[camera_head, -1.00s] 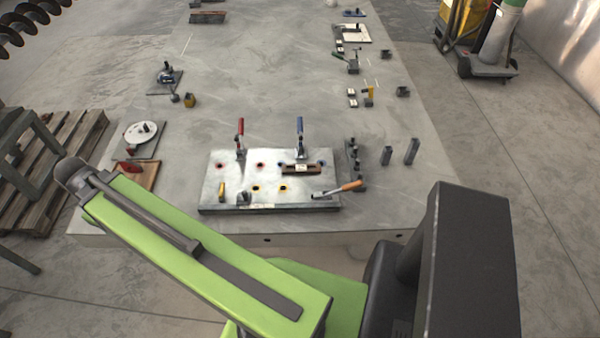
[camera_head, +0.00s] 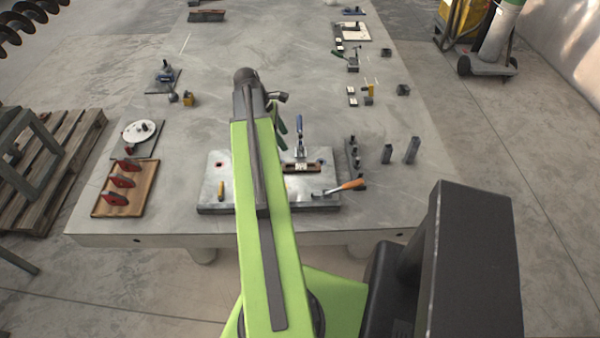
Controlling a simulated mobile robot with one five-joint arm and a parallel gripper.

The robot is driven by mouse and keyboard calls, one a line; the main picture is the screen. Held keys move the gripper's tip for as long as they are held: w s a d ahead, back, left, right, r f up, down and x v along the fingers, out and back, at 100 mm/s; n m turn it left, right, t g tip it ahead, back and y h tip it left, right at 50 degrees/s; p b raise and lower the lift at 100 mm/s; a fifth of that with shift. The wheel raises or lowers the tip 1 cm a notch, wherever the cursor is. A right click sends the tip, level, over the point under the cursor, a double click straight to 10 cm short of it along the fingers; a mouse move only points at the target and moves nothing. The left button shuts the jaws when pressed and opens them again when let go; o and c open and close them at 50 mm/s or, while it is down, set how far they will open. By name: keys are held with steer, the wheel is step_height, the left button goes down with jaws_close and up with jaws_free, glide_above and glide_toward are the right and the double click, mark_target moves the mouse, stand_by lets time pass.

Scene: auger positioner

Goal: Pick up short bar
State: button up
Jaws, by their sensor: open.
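Two dark upright bars stand on the table right of the fixture plate. The left one (camera_head: 386,154) looks slightly shorter than the right one (camera_head: 411,150); I cannot tell for sure which is the short bar. A dark bar with a pale label (camera_head: 302,168) lies on the plate by the blue-handled clamp. My green arm reaches up across the plate's left half. The small end with my gripper (camera_head: 282,128) shows only partly beyond the arm, above the plate's back edge, left of the blue handle. It is open, with no held object visible, and apart from the upright bars.
The fixture plate (camera_head: 222,170) carries an orange-handled tool (camera_head: 340,187) at its front right. A dark fixture (camera_head: 352,156) stands between plate and upright bars. A wooden tray (camera_head: 132,205) with red-and-dark parts lies left. The table's middle behind the plate is mostly clear.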

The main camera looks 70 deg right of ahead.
steer(key=b, duration=0.9)
glide_above(301, 166)
steer(key=w+a, duration=0.2)
steer(key=f, duration=1)
steer(key=shift+d+f, duration=0.2)
steer(key=shift+d, duration=0.05)
steer(key=shift+r, duration=0.1)
steer(key=b+x, duration=0.5)
steer(key=shift+w+d, duration=0.2)
steer(key=shift+w, duration=0.2)
steer(key=shift+s+f, duration=0.2)
steer(key=shift+f, duration=0.1)
steer(key=shift+r, duration=0.2)
jaws_close()
